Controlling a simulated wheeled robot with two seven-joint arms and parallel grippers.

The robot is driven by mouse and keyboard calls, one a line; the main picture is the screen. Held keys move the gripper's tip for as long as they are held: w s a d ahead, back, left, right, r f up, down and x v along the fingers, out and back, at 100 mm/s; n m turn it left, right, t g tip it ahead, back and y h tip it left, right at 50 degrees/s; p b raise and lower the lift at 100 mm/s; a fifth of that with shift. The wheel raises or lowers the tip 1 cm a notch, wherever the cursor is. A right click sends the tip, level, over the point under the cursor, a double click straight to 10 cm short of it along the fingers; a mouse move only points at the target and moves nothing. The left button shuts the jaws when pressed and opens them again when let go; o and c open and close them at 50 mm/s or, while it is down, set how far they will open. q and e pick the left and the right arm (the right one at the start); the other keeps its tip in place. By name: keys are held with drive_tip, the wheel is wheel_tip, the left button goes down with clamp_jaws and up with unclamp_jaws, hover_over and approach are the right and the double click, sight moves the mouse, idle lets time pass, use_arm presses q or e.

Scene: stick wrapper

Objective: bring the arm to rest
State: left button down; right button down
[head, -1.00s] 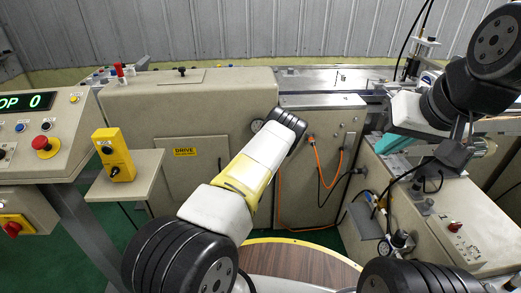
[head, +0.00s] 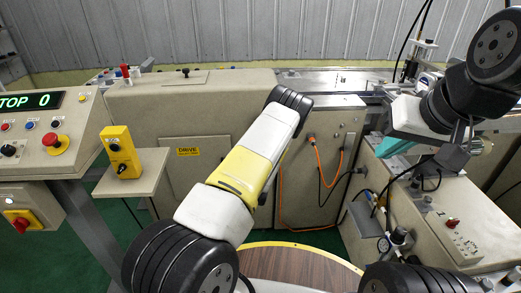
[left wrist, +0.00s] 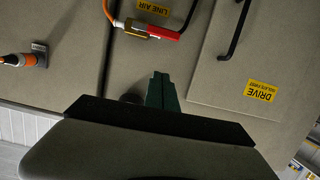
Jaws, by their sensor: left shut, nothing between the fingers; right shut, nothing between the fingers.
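My left arm comes up from the bottom of the head view as a white and yellow link ending in a black joint. Its gripper is hidden there. In the left wrist view, the dark green fingers of my left gripper (left wrist: 162,92) are together and empty, in front of a beige cabinet (left wrist: 150,60). My right arm stands raised at the right of the head view. The teal fingers of my right gripper (head: 394,145) show partly below its white wrist, shut with nothing visible in them, close over the right-hand machine.
A console (head: 42,125) reading "TOP 0" and a yellow control box (head: 121,150) on a shelf (head: 135,178) stand at left. The beige DRIVE cabinet (head: 190,115) is behind my left arm. An orange hose (head: 283,200) hangs right of it. A round wooden top (head: 300,265) lies below.

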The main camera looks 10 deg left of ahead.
use_arm(q)
drive_tip(key=s+d+r+g+h, duration=0.2)
drive_tip(key=s+r, duration=0.1)
drive_tip(key=r, duration=0.7)
drive_tip(key=s+d+r+n+g+h, duration=0.15)
drive_tip(key=s+r, duration=0.25)
drive_tip(key=r, duration=0.6)
drive_tip(key=s+d+r+m+g+h, duration=0.1)
drive_tip(key=s+d+r+g+h, duration=0.15)
drive_tip(key=r, duration=0.65)
drive_tip(key=s+r+m+g, duration=0.1)
drive_tip(key=s+r, duration=0.4)
drive_tip(key=s, duration=1)
drive_tip(key=s+d+r+m+g, duration=0.1)
drive_tip(key=s+r+m, duration=0.2)
drive_tip(key=s, duration=1.2)
wheel_tip(320, 180, up, 4)
drive_tip(key=shift+f, duration=0.2)
